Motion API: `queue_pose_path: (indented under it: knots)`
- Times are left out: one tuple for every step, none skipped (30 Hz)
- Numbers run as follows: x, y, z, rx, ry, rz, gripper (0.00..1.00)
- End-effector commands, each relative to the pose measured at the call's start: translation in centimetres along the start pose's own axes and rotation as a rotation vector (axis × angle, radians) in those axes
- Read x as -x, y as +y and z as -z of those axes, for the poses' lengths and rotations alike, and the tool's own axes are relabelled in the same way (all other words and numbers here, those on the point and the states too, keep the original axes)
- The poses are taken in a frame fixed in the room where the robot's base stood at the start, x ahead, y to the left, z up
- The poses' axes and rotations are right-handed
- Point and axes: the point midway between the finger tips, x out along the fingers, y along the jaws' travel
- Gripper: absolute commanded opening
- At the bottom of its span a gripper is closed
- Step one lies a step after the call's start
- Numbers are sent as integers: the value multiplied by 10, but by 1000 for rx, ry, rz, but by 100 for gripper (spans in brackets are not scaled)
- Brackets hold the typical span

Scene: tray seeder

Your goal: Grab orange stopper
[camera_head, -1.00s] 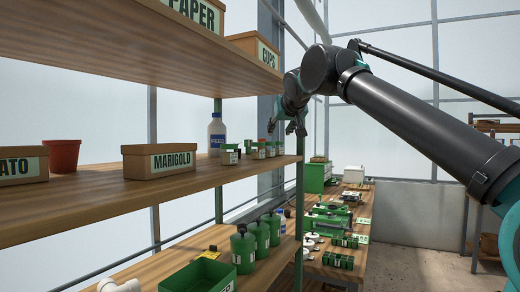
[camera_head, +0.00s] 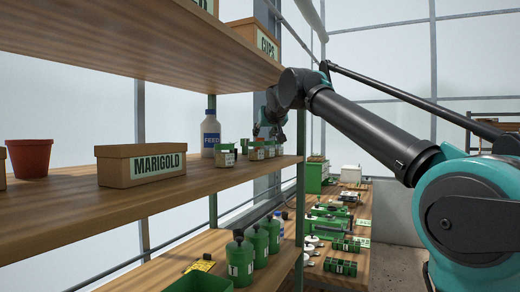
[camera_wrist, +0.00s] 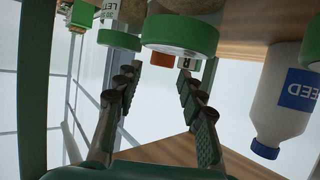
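A small orange stopper or cap (camera_wrist: 162,60) shows in the upside-down wrist view, beyond a large green-lidded jar (camera_wrist: 180,34) and between my fingertips in the picture. In the head view only a tiny reddish spot (camera_head: 258,139) shows among the jars, partly hidden by my fingers. My gripper (camera_wrist: 157,72) is open with nothing between its fingers.
A white feed bottle (camera_head: 210,135) stands left of the jars. The marigold box (camera_head: 141,166) and a terracotta pot (camera_head: 29,158) sit farther left. The upper shelf (camera_head: 150,50) overhangs the area. A green shelf post (camera_head: 300,135) stands close right of my gripper.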

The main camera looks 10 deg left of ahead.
Motion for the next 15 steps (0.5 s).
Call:
queue_pose_path:
  knots:
    - [-7,0,0,0,0,0,40]
    - [-9,0,0,0,0,0,40]
    - [-12,0,0,0,0,0,40]
    - [-14,0,0,-1,0,0,40]
    - [-15,0,0,-1,0,0,40]
    - [-16,0,0,-1,0,0,40]
    - [-17,0,0,-1,0,0,40]
    - [-18,0,0,-1,0,0,40]
    - [-20,0,-1,-1,0,0,40]
    - [-23,-1,-1,-1,0,0,40]
    - [-26,-1,-1,-1,0,0,40]
    - [-31,-2,-1,-1,0,0,40]
    - [-35,-2,-2,-1,0,0,40]
    - [-40,-3,-2,-1,0,0,40]
    - [-46,-3,-3,-1,0,0,40]
